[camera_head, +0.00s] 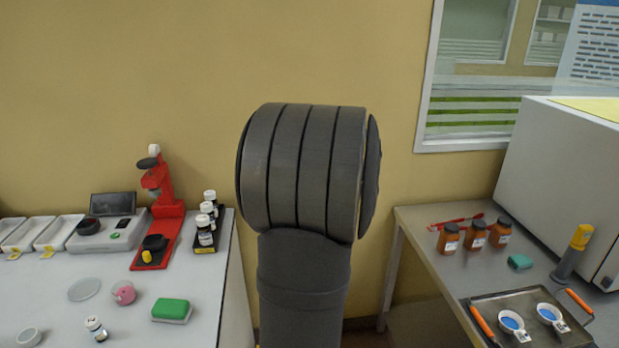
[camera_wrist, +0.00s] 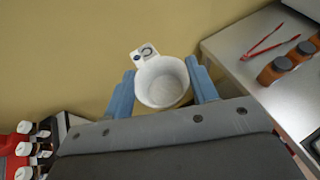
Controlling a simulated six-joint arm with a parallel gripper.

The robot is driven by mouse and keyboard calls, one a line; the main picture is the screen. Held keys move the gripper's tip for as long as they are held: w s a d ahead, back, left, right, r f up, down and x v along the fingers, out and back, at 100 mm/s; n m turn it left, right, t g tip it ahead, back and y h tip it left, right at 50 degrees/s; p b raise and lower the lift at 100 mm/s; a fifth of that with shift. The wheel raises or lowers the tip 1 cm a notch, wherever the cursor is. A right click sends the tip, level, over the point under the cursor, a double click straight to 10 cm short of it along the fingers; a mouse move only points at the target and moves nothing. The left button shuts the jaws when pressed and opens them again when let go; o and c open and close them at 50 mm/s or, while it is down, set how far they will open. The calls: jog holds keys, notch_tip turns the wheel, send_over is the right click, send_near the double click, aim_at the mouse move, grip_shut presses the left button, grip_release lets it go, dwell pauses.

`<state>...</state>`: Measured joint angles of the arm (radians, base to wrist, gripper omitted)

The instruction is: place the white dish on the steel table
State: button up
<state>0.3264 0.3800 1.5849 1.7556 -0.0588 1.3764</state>
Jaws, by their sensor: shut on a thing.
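The white dish (camera_wrist: 163,84), a small round cup with a flat tab handle, is between the two blue fingers of my gripper (camera_wrist: 163,88) in the wrist view. The fingers are shut on its sides, and its open top faces the camera. In the wrist view it is in front of the yellow wall, over the gap left of the steel table. The steel table (camera_head: 421,235) is at the right in the head view and at the upper right in the wrist view (camera_wrist: 232,52). In the head view my arm hides the gripper and the held dish.
On the steel table are red tongs (camera_head: 455,221), several brown jars (camera_head: 474,234), a green sponge (camera_head: 520,262) and a tray (camera_head: 487,301) with two blue-filled white dishes. A large white machine (camera_head: 560,180) stands behind. The table's front-left area looks clear. A white bench (camera_head: 60,300) is at left.

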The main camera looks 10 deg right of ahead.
jog(key=d+m+g+h, duration=0.2)
jog(key=d+m+h, duration=0.1)
jog(key=d, duration=0.6)
jog(key=m+g+h, duration=0.5)
jog(key=m+g, duration=0.5)
jog(key=m, duration=0.1)
send_over(461, 276)
notch_tip(461, 276, down, 22)
jog(key=shift+h, duration=0.3)
jog(key=shift+d+f, duration=0.1)
jog(key=shift+f, duration=3.6)
jog(key=shift+f, duration=0.5)
jog(key=o, duration=1.1)
